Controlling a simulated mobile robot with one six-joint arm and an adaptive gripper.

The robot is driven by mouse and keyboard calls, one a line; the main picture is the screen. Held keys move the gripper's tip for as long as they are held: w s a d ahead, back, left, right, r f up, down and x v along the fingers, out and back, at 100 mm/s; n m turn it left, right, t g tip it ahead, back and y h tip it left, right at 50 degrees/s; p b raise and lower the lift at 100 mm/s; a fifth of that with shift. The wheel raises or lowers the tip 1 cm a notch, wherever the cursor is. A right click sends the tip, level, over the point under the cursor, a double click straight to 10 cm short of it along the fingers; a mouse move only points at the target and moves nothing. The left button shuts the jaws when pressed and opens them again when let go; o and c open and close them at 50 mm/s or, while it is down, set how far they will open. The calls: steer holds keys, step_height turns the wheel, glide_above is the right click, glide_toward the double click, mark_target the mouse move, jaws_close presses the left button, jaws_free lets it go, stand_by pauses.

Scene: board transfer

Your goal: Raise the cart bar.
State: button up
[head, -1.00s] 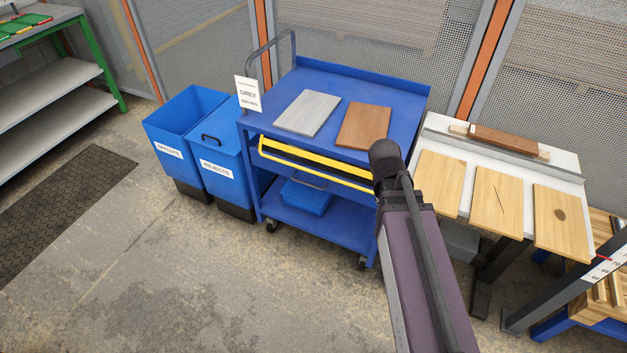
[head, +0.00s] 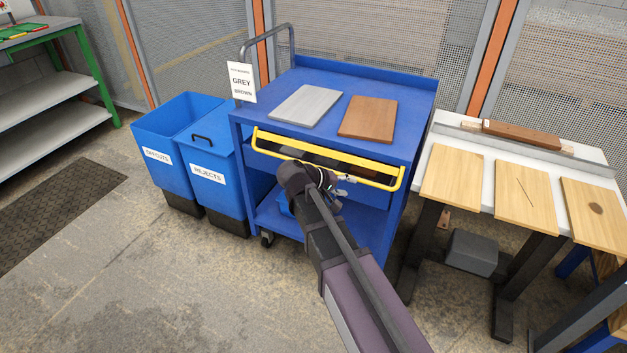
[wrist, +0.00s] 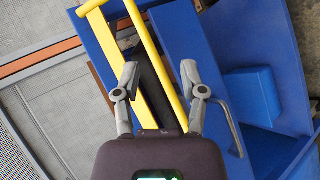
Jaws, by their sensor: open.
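The yellow cart bar (head: 330,158) runs across the front of the blue cart (head: 400,88), just below its top deck, with bent ends. In the wrist view the bar (wrist: 146,40) crosses diagonally, with a second yellow strip (wrist: 108,40) to its left. My gripper (head: 345,184) is in front of the cart, just below the bar in the head view. In the wrist view my gripper (wrist: 161,82) is open, and the bar passes between its two fingers in the picture. I cannot tell whether they touch it. My wrist partly hides the drawer and lower shelf.
A grey board (head: 306,106) and a brown board (head: 368,118) lie on the deck beside a sign (head: 241,84). Blue bins (head: 172,150) stand at left. A white table (head: 482,195) with light wooden boards stands at right. The floor in front is open.

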steer(key=w+a+f+n+t+h+b, duration=0.1)
steer(key=a+t+b, duration=0.3)
steer(key=a, duration=0.6)
steer(key=w+a+f+n+t+h+b, duration=0.1)
steer(key=a+f+n+t+b, duration=0.1)
steer(key=a+b, duration=0.7)
steer(key=shift+a+f+n+t+h+b, duration=0.35)
steer(key=shift+a+f+t, duration=0.25)
steer(key=shift+a+t, duration=0.3)
steer(key=shift+d, duration=0.2)
steer(key=shift+p+x, duration=0.45)
steer(key=shift+x, duration=6.4)
steer(key=shift+a, duration=0.1)
steer(key=shift+c, duration=0.2)
jaws_close()
steer(key=shift+d+r, duration=0.1)
steer(key=shift+d, duration=0.2)
steer(key=shift+a, duration=0.1)
